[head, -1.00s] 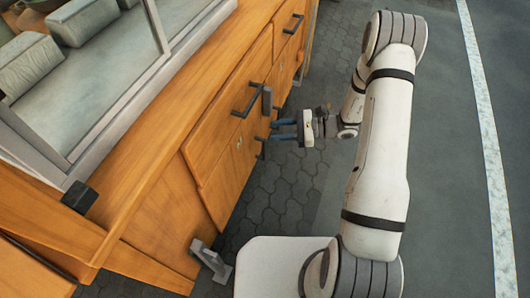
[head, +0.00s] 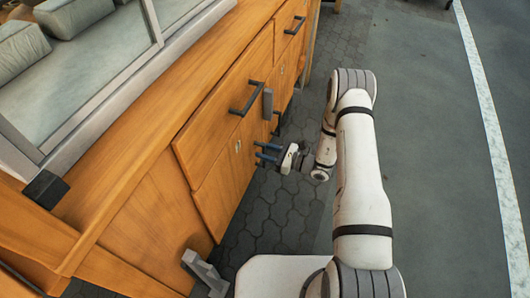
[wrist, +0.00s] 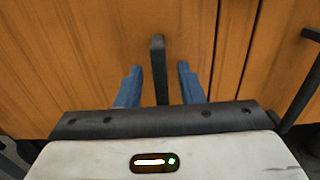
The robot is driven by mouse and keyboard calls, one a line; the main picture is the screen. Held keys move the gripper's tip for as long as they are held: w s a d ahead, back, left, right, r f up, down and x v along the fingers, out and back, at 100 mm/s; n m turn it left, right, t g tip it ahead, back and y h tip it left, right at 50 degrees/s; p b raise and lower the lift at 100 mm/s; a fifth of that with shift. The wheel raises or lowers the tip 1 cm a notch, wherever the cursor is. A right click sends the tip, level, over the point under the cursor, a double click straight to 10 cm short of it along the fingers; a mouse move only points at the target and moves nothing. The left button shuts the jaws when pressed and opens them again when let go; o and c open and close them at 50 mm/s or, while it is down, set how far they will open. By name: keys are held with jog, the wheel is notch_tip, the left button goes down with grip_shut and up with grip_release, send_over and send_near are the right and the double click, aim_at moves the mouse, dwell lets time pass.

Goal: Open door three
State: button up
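A wooden cabinet front (head: 215,200) with doors and drawers runs along the left side of the head view. Small marks on the fronts are too small to read, so I cannot tell which is door three. My gripper (head: 268,153) is close to the lower front, its blue fingers pointing at the wood. In the wrist view my gripper (wrist: 159,78) is open, with a dark upright handle (wrist: 158,58) between its two fingers and a gap on each side. The handle's lower end is hidden behind the gripper body.
A dark bar handle (head: 248,98) sits on the drawer above, and another dark handle (wrist: 300,95) is at the right of the wrist view. A grey foot (head: 203,270) stands by the cabinet's near corner. Open pavement (head: 420,190) lies to the right.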

jog(key=shift+w+a, duration=0.1)
jog(key=shift+a, duration=0.2)
jog(key=shift+c, duration=0.5)
grip_shut()
